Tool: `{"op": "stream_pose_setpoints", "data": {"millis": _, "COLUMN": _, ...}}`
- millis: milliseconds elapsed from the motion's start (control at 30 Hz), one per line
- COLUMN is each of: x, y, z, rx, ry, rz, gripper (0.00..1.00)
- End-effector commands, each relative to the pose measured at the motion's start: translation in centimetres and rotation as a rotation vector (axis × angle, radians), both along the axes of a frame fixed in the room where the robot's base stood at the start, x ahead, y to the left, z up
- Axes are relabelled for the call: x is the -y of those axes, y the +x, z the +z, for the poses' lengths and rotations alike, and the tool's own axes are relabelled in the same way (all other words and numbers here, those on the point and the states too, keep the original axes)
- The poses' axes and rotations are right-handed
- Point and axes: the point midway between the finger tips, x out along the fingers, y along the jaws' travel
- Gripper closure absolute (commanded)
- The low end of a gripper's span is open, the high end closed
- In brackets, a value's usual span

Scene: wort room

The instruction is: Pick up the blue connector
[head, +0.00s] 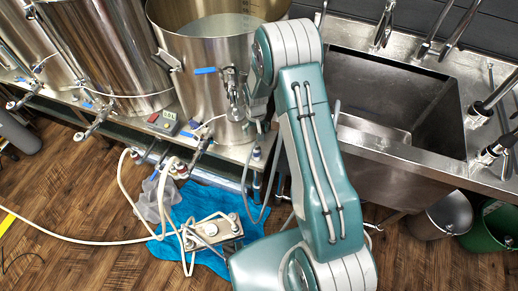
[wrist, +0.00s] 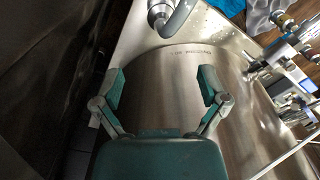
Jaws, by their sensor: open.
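My gripper (wrist: 162,86) is open in the wrist view, with its two green-padded fingers apart and nothing between them. Beyond the fingers is the bare curved steel wall of a kettle (wrist: 165,115). In the head view my arm reaches the front of the large kettle (head: 195,55), and the gripper's fingers cannot be made out clearly there. No blue connector can be identified for certain. Small blue pieces show in the head view: one on the kettle front (head: 205,71), one by the valve below it (head: 187,133), and one farther left (head: 87,105).
A steel sink (head: 390,95) with taps stands to the right. A pump (head: 212,230) with white hoses lies on a blue cloth (head: 200,265) on the wooden floor. In the wrist view, a grey pipe fitting (wrist: 160,15) is above the fingers and valves (wrist: 290,50) are at the right.

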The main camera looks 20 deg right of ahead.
Motion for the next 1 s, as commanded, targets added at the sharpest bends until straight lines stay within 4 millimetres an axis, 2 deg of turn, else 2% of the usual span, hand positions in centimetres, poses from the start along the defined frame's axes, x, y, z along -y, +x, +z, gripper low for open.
{"op": "stream_pose_setpoints", "data": {"millis": 167, "x": -0.2, "y": -0.3, "z": -2.1, "rx": -0.013, "ry": 0.0, "rz": -0.011, "gripper": 0.07}}
{"op": "stream_pose_setpoints", "data": {"millis": 300, "x": -0.2, "y": -0.3, "z": -4.5, "rx": -0.013, "ry": 0.0, "rz": -0.01, "gripper": 0.07}}
{"op": "stream_pose_setpoints", "data": {"millis": 567, "x": -0.3, "y": -0.4, "z": -6.9, "rx": -0.01, "ry": 0.0, "rz": -0.009, "gripper": 0.07}}
{"op": "stream_pose_setpoints", "data": {"millis": 800, "x": -0.5, "y": -0.9, "z": -10.4, "rx": -0.011, "ry": 0.0, "rz": -0.009, "gripper": 0.07}}
{"op": "stream_pose_setpoints", "data": {"millis": 1000, "x": -0.5, "y": -0.8, "z": -11.5, "rx": -0.008, "ry": 0.001, "rz": -0.009, "gripper": 0.07}}
